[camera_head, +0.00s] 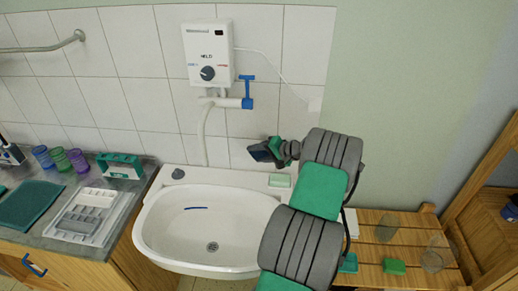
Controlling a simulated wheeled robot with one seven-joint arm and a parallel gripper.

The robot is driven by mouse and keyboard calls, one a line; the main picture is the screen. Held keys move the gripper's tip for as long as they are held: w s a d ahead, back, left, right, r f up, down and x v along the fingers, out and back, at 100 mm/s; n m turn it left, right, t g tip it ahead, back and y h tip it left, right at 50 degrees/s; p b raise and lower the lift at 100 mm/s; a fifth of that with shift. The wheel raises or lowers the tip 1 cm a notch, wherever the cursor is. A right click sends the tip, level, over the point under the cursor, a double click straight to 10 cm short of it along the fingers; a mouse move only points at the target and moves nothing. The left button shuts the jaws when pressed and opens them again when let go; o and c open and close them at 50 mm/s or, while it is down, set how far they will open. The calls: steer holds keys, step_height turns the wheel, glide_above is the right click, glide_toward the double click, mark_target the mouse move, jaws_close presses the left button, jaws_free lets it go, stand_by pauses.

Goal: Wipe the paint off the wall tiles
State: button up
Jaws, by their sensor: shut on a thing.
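The white wall tiles (137,103) cover the wall behind the sink. I see no paint on the tiles in view; the part behind my gripper and arm is hidden. My gripper (269,150) is in front of the lower tiles, above the sink's back right edge. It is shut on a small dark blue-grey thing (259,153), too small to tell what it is. I cannot tell whether this thing touches the tiles.
A white sink (150,238) with a short blue streak (196,209) inside stands below. A water heater (208,52) with a blue-handled tap (248,92) hangs above. A counter at left holds cups (60,159) and a tray (118,225). A wooden bench (408,222) stands at right.

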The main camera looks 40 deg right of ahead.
steer(key=shift+s+a+p, duration=0.3)
steer(key=shift+s+a, duration=0.65)
steer(key=shift+a, duration=0.2)
